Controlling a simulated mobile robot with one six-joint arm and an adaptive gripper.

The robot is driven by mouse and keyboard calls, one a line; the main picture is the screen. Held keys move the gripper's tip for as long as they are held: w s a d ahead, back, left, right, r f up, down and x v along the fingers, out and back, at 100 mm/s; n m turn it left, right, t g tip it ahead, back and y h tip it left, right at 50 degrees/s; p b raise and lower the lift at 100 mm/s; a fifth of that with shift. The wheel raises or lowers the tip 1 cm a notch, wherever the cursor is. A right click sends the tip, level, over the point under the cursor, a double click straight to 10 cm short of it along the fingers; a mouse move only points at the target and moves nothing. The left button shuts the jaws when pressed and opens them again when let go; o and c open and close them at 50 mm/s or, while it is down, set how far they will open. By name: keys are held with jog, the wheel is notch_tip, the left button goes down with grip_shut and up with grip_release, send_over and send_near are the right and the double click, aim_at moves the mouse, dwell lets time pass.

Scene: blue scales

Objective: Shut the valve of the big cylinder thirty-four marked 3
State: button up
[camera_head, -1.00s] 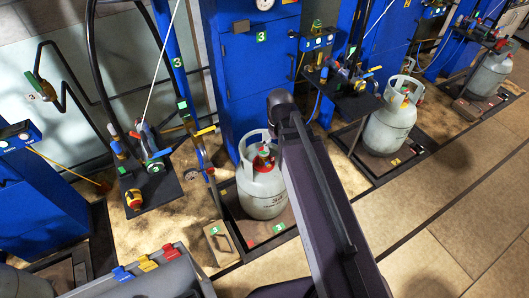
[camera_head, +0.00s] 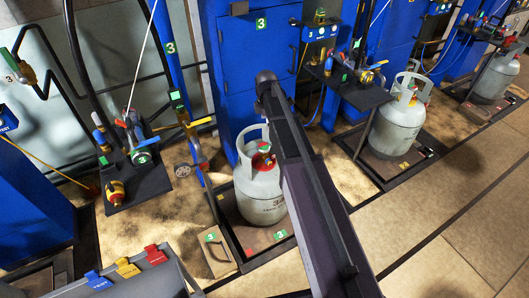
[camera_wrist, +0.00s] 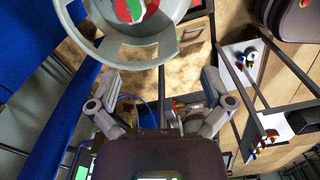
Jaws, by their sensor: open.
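The big grey-white cylinder (camera_head: 262,200) stands upright on its dark platform, with dark markings on its body and a round collar. A red and green valve top (camera_head: 264,148) shows inside the collar. In the wrist view the collar (camera_wrist: 117,54) fills the top, with the red, green and white valve top (camera_wrist: 130,10) cut by the upper edge. My gripper (camera_wrist: 160,84) is open and empty, its fingers spread just below the collar in that picture. In the head view my arm hides the gripper and covers part of the cylinder's right side.
A blue cabinet (camera_head: 232,100) stands behind the cylinder. A black shelf with valves (camera_head: 135,185) is to the left and another shelf (camera_head: 358,92) to the right. A second cylinder (camera_head: 396,125) stands further right. A grey bin with coloured tags (camera_head: 165,278) is in front. The tiled floor at right is clear.

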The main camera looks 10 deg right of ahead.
aim_at(264, 145)
jog(key=w+f+n+b, duration=0.3)
jog(key=w+f+n, duration=0.1)
jog(key=w, duration=0.2)
jog(key=shift+f+n, duration=0.25)
jog(key=shift+n, duration=0.05)
jog(key=shift+f, duration=0.1)
notch_tip(264, 145, down, 14)
jog(key=b, duration=1.4)
jog(key=shift+r, duration=0.25)
jog(key=c, duration=0.8)
